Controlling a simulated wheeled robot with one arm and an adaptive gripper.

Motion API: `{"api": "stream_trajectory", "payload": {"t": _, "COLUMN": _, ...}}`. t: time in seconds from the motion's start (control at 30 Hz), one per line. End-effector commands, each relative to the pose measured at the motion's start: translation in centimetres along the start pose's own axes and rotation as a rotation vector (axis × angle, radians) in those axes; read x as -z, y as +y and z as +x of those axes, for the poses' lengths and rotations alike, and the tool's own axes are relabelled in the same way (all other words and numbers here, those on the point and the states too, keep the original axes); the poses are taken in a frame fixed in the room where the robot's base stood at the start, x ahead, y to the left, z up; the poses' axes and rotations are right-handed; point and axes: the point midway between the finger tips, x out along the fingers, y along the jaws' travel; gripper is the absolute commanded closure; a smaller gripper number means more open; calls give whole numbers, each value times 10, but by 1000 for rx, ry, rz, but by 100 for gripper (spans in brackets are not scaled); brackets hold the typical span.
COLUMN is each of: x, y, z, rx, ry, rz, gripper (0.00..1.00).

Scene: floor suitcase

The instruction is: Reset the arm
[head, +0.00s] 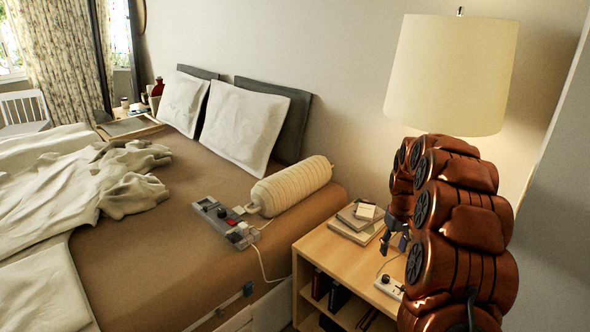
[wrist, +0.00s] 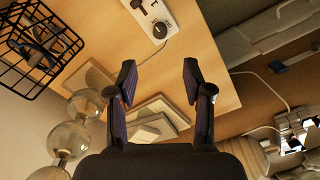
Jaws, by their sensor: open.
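My copper-coloured arm (head: 462,235) is folded at the right of the head view. My gripper (head: 393,238) hangs over the wooden nightstand (head: 318,246). It also shows in the wrist view (wrist: 159,82), with its two dark fingers spread apart and nothing between them. Past the fingertips is the nightstand top, with a white device with dark knobs (wrist: 155,16) on it. A stack of books (wrist: 158,117) lies partly behind and between the fingers; it shows left of the gripper in the head view (head: 352,226).
A lamp with a cream shade (head: 452,75) stands behind my arm. The wrist view shows a black wire basket (wrist: 38,48) and glass spheres (wrist: 84,104). The bed (head: 150,250) holds a ribbed bolster (head: 292,186) and a grey device (head: 225,222) with a cord.

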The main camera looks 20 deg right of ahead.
Motion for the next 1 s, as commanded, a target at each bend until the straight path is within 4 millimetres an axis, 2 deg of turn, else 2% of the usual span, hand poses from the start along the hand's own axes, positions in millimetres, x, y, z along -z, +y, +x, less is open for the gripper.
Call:
{"api": "stream_trajectory", "payload": {"t": 0.17, "x": -4, "y": -13, "z": -7, "rx": 5, "ry": -3, "rz": -7, "gripper": 49}}
{"api": "stream_trajectory", "payload": {"t": 0.37, "x": -27, "y": -58, "z": -30, "rx": 23, "ry": -21, "rz": -30, "gripper": 49}}
{"api": "stream_trajectory", "payload": {"t": 0.7, "x": -88, "y": -133, "z": -65, "rx": 43, "ry": -68, "rz": -61, "gripper": 49}}
{"api": "stream_trajectory", "payload": {"t": 1.0, "x": -154, "y": -184, "z": -86, "rx": 44, "ry": -115, "rz": -78, "gripper": 49}}
